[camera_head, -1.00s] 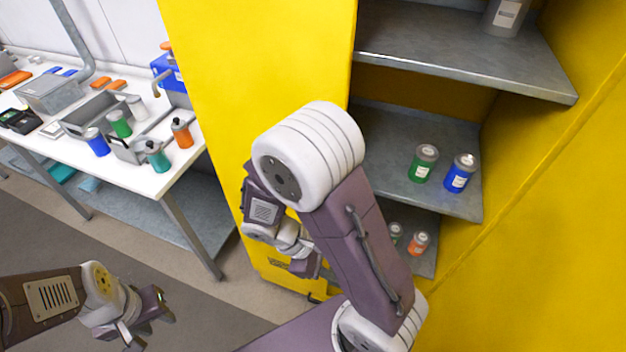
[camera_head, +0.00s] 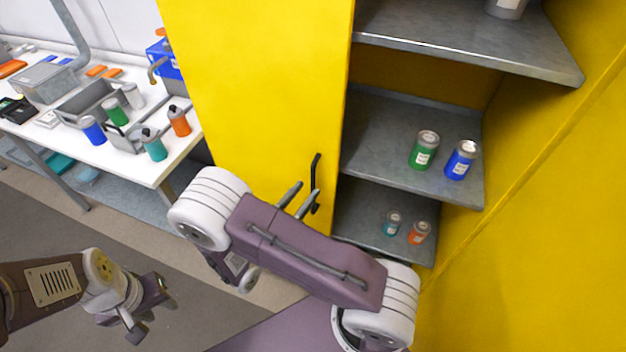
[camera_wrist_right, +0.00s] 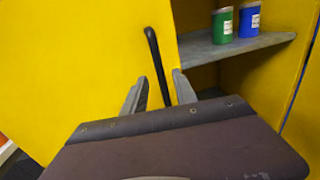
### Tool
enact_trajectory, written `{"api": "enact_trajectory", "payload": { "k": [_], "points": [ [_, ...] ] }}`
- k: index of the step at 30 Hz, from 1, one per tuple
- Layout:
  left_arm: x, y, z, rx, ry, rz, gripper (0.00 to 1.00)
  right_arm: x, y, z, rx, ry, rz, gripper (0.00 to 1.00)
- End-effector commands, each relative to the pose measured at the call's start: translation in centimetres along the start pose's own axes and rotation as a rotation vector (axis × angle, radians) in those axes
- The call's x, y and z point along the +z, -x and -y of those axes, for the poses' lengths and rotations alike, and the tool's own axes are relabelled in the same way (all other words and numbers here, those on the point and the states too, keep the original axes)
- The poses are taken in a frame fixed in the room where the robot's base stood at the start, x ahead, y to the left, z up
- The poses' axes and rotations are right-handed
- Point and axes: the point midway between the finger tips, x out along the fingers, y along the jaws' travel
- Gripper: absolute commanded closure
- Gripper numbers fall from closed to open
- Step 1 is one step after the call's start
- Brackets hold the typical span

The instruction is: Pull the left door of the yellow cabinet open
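The yellow cabinet's left door (camera_head: 265,85) is the broad yellow panel left of the shelves. Its black bar handle (camera_head: 317,170) stands near the door's right edge; it also shows upright in the right wrist view (camera_wrist_right: 156,62). My right gripper (camera_head: 307,190) is at the handle, its two grey fingers apart. In the right wrist view the handle runs between the open fingers (camera_wrist_right: 158,88); I cannot tell whether either touches it. Whether the door stands slightly ajar is unclear. My left gripper (camera_head: 152,309) is low at the left, fingers apart and empty, away from the cabinet.
Right of the door, grey shelves (camera_head: 400,150) are exposed, with a green can (camera_head: 424,150), a blue can (camera_head: 461,160) and smaller cans below. A white table (camera_head: 150,170) with bottles and bins stands at the left. Grey floor (camera_head: 60,235) lies between table and cabinet.

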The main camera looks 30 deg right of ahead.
Motion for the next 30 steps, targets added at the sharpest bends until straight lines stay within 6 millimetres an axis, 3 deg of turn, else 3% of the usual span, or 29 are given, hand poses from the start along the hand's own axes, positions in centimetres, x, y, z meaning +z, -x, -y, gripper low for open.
{"api": "enact_trajectory", "payload": {
  "k": [6, 16, 17, 20, 21, 30],
  "points": [
    [-0.1, 1.1, 0.0, 0.0, 0.0, 0.0, 0.64, 0.2, -3.7, 0.1, -0.005, 0.0, -0.001, 0.66],
    [-0.1, 1.1, 0.0, 0.0, 0.0, 0.0, 0.64, 0.0, -4.5, 0.1, -0.002, -0.001, -0.001, 0.66],
    [-0.1, 1.1, 0.0, 0.0, 0.0, 0.0, 0.64, 0.0, -4.5, 0.1, -0.002, -0.001, -0.001, 0.69],
    [-0.1, 1.1, 0.0, 0.0, 0.0, 0.0, 0.64, 0.0, -4.5, 0.1, -0.002, -0.001, -0.001, 0.96],
    [-0.1, 1.1, 0.0, 0.0, 0.0, 0.0, 0.64, 0.0, -4.5, 0.1, -0.002, -0.001, -0.001, 1.0],
    [-0.1, 1.1, 0.0, 0.0, 0.0, 0.0, 0.64, 0.0, -4.5, 0.1, -0.002, -0.001, -0.001, 1.0]
  ]
}}
